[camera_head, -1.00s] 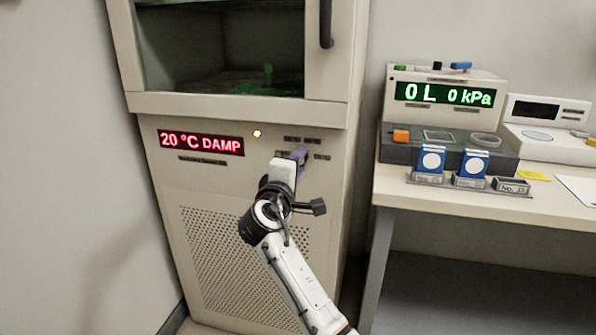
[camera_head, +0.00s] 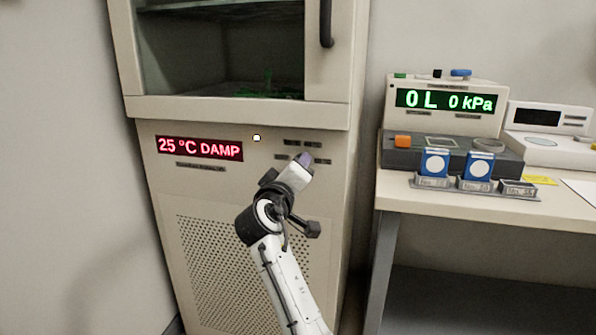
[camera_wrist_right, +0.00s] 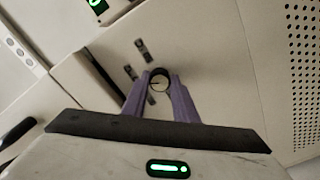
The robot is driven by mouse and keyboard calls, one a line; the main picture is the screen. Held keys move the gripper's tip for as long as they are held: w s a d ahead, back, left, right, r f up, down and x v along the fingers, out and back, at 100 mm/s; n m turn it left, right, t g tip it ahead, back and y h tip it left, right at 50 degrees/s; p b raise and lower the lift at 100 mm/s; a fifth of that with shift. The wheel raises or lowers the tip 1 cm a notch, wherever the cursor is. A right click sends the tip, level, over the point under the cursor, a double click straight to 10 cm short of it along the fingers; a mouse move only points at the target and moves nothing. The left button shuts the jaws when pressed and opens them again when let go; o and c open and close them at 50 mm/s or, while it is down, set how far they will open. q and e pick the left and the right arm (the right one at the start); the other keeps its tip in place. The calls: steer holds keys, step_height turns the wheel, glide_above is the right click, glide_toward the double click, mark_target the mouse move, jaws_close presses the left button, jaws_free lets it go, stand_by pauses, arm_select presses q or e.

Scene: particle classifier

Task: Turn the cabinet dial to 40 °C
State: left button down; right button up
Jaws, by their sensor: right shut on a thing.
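The cabinet (camera_head: 320,112) stands in the middle of the head view. Its red display (camera_head: 199,148) reads "25 °C DAMP". My right gripper (camera_head: 304,159) reaches the cabinet's front panel, right of the display, and hides the dial there. In the right wrist view, the round dial (camera_wrist_right: 158,80) with a pale face and dark rim sits between the two purple fingers of this gripper, which are shut on it. The small labels beside the dial are too small to read. My left gripper is in neither view.
A small lamp (camera_head: 257,138) glows on the panel. Above is a glass-fronted compartment with a dark handle (camera_head: 325,24). To the right, a table (camera_head: 450,207) holds a device with a green display (camera_head: 447,99), blue-and-white pieces and a white instrument (camera_head: 545,150).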

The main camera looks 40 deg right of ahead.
stand_by(0.3)
steer(key=o, duration=1.1)
steer(key=shift+c, duration=0.2)
arm_select(q)
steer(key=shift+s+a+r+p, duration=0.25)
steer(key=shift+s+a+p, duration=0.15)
steer(key=shift+p, duration=0.3)
arm_select(e)
steer(key=v, duration=1)
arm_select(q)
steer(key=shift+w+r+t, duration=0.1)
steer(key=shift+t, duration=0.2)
arm_select(e)
steer(key=shift+a, duration=0.1)
